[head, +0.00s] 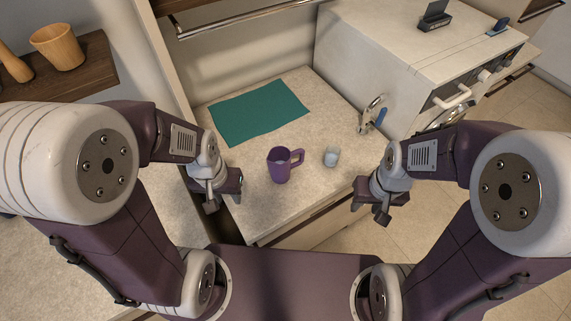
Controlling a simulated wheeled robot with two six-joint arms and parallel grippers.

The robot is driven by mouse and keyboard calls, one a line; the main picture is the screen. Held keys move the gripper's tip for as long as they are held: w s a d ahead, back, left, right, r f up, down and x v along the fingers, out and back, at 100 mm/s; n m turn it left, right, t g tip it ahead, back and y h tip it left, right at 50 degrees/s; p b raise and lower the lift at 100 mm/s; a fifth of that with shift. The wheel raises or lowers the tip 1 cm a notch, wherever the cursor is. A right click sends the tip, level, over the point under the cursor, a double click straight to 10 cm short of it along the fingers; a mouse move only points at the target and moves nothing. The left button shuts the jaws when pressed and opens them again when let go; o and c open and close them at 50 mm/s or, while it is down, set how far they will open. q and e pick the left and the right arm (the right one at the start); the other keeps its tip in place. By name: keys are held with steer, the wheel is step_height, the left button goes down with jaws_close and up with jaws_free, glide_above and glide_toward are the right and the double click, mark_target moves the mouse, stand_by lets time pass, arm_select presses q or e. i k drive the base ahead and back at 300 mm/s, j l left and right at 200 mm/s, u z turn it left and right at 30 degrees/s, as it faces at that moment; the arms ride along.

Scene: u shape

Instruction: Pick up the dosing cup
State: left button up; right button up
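A small, pale, translucent cup (332,157), which looks like the dosing cup, stands upright on the light speckled counter (310,195), to the right of a purple mug (280,166). My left gripper (218,200) is at the counter's left side, left of the mug and apart from it. My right gripper (374,206) is right of the small cup and nearer to me, apart from it. Nothing shows in either gripper. Their fingertips are too small and angled to tell whether they are open or shut.
A teal mat (259,111) lies flat on the counter's back left. A wooden cup (57,47) stands on a wooden shelf at far left. The counter's front middle is clear.

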mark_target(333, 152)
steer(key=l+u, duration=0.7)
steer(key=u, duration=0.15)
steer(key=l+u, duration=0.4)
steer(key=k+l+u, duration=0.1)
steer(key=l+u, duration=0.15)
steer(key=u, duration=0.15)
